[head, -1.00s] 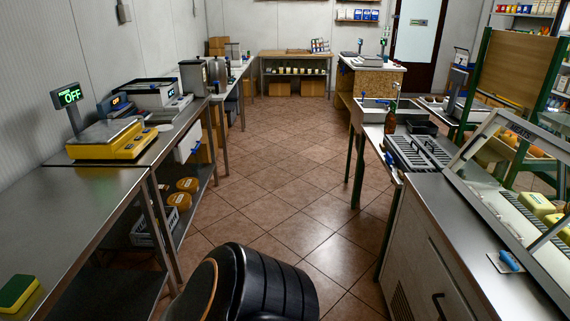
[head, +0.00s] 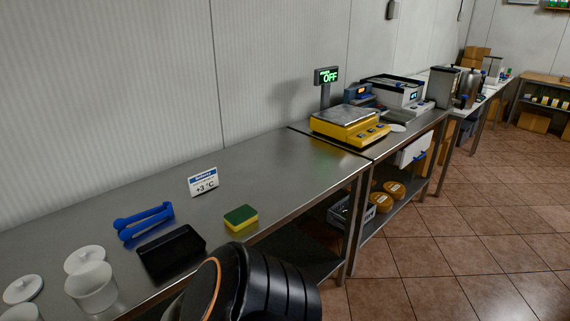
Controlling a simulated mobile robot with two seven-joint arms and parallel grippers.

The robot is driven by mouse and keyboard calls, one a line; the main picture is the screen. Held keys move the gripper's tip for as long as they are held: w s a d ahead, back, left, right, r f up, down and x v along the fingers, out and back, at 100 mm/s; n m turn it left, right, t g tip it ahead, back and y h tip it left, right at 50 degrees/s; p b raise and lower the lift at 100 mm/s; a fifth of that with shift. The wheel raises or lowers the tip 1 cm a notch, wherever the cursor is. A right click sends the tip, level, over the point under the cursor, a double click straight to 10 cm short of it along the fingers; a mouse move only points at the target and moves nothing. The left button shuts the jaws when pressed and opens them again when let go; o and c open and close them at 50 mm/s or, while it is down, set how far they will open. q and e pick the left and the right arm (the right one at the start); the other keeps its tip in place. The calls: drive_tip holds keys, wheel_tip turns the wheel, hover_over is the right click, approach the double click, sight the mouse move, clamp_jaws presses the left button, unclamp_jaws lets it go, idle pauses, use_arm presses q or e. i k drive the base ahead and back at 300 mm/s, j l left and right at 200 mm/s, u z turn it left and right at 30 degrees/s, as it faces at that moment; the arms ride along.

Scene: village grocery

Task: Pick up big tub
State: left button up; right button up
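A whitish translucent tub (head: 92,290) stands on the steel counter at the lower left of the head view. A second tub (head: 22,313) at the bottom left corner is cut off by the frame edge. I cannot tell which one is the big tub. A white round lid (head: 84,259) with a knob lies behind the first tub, and another white lid (head: 22,289) lies behind the second. Neither of my grippers shows; only a black part of my own arm is at the bottom middle, in front of the counter edge.
The steel counter (head: 270,165) runs along the wall. A black tray (head: 171,251), blue tongs (head: 144,219), a +3 °C sign (head: 203,182) and a yellow-green sponge (head: 240,217) are near the tubs. A yellow scale (head: 348,127) stands farther along. The tiled floor (head: 450,250) at right is clear.

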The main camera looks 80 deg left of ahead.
sight(91, 286)
drive_tip(key=u, duration=4)
